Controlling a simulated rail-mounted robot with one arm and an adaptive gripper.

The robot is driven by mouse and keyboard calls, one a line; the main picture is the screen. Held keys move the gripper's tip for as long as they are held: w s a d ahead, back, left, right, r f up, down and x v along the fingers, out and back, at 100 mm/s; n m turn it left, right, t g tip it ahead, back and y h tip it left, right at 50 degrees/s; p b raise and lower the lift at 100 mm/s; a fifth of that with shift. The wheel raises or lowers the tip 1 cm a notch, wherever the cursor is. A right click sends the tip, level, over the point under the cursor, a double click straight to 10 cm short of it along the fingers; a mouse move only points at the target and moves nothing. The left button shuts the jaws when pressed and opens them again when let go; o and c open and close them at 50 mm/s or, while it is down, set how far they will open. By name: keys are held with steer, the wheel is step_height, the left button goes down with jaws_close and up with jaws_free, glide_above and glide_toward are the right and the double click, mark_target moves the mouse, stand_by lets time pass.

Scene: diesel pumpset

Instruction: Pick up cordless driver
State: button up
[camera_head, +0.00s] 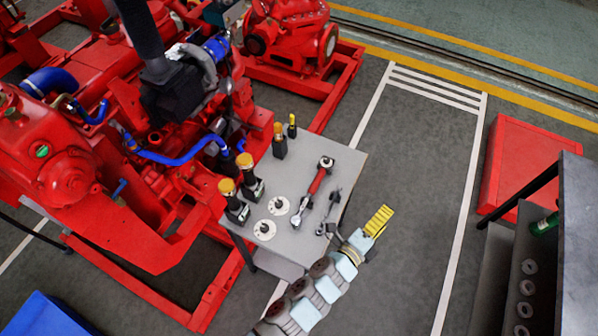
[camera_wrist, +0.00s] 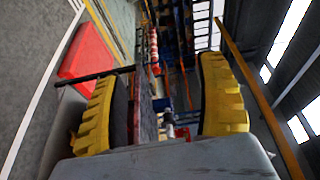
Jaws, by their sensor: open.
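Two black tools with yellow-orange tops, one (camera_head: 236,205) nearer and one (camera_head: 251,182) just behind it, stand at the left edge of the grey table (camera_head: 318,240). They look like cordless drivers, but they are small and I cannot be sure. My gripper (camera_head: 378,221) is beyond the table's right edge, apart from these tools. Its yellow fingers also show in the wrist view (camera_wrist: 163,108), spread wide with nothing held between them. The tools on the table are not recognisable in the wrist view.
A red-handled ratchet wrench (camera_head: 316,182), a grey wrench (camera_head: 331,208) and two white discs (camera_head: 265,230) lie on the table. Small upright items (camera_head: 279,146) stand at its back. Red pump machinery (camera_head: 130,110) borders its left. Open floor (camera_head: 410,180) lies right, before a red box (camera_head: 525,165).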

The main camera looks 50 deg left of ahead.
steer(key=s+a+f+m+g+y+b, duration=0.2)
steer(key=a+f+g+y, duration=0.3)
steer(key=a, duration=0.4)
steer(key=m+g+y+b, duration=0.2)
steer(key=g+y+b, duration=0.2)
steer(key=g+y, duration=0.4)
glide_toward(250, 176)
steer(key=shift+g+h, duration=0.5)
steer(key=shift+h, duration=0.1)
steer(key=shift+w+r+p+x, duration=0.1)
steer(key=shift+r+p+x, duration=0.05)
steer(key=shift+x, duration=1.65)
steer(key=shift+w+r+p+x, duration=0.15)
steer(key=shift+r+x, duration=0.05)
steer(key=shift+x, duration=2.8)
steer(key=shift+w+a+f, duration=0.1)
steer(key=shift+w+a, duration=0.05)
steer(key=shift+a, duration=0.55)
steer(key=shift+w+a+f, duration=0.1)
steer(key=shift+a+f, duration=0.25)
steer(key=shift+a, duration=0.15)
steer(key=shift+w+a, duration=0.15)
